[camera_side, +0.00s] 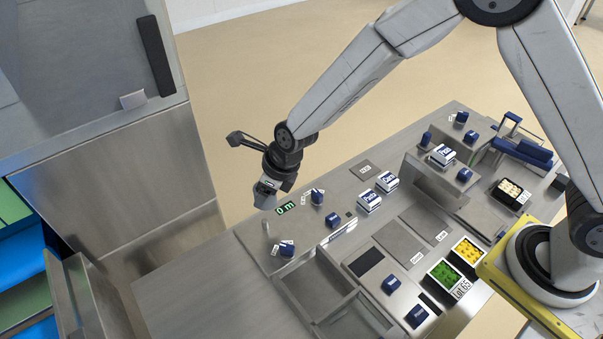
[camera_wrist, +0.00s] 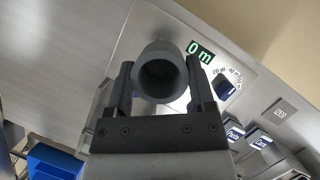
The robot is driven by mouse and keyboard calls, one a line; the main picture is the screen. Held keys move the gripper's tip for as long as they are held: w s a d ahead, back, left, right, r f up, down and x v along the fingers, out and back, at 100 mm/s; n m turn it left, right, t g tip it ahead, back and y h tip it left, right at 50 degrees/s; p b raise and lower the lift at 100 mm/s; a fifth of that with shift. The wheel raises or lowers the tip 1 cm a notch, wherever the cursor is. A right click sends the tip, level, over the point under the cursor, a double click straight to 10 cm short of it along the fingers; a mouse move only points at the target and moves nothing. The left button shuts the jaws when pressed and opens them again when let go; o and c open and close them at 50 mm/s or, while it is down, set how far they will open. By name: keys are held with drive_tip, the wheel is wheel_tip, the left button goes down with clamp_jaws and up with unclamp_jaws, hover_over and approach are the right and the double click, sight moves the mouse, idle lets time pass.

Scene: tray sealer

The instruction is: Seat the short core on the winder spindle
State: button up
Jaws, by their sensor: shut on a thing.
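The short core is a grey hollow tube (camera_wrist: 160,53) held between the two fingers of my gripper (camera_wrist: 160,82) in the wrist view, with its open dark end facing the camera. In the side view the core (camera_side: 264,197) hangs below my gripper (camera_side: 269,187), above the left end of the steel bench. The winder spindle (camera_side: 265,228) is a thin upright pin left of the green "0 m" display (camera_side: 286,208). The core appears above the spindle and apart from it in the side view. In the wrist view the spindle cannot be made out.
A blue knob (camera_side: 317,197) stands right of the display, with more knobs across the bench. Two white-and-blue labelled blocks (camera_side: 369,201) lie farther right. A recessed steel bin (camera_side: 310,280) opens at the front. A large steel cabinet (camera_side: 110,180) stands at left.

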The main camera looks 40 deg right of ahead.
sight(263, 220)
drive_tip(key=shift+a, duration=0.45)
drive_tip(key=shift+f, duration=0.2)
drive_tip(key=shift+w+f, duration=0.1)
drive_tip(key=shift+f, duration=3.85)
drive_tip(key=shift+f, duration=0.25)
drive_tip(key=o, duration=1.2)
